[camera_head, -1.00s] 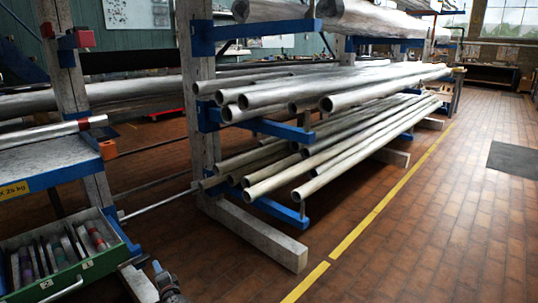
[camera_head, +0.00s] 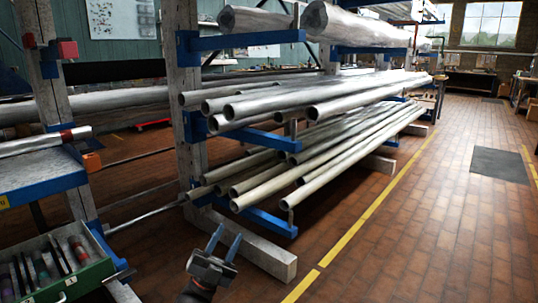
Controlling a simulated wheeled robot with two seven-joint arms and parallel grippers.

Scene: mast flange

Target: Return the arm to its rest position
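My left gripper (camera_head: 228,232) is at the bottom centre-left of the head view. Its two blue-grey fingers point up and away, spread apart with a gap between them. Nothing shows between the fingers. It appears in front of the rack's grey foot beam (camera_head: 262,262), apart from the pipes. Most of the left arm is below the picture edge. My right gripper is not in view.
A rack with blue brackets (camera_head: 245,42) holds several long metal pipes (camera_head: 300,105). At lower left are an open green drawer (camera_head: 85,279) and a blue-edged shelf (camera_head: 45,180). Brick floor (camera_head: 430,215) with a yellow line (camera_head: 345,240) lies clear at right.

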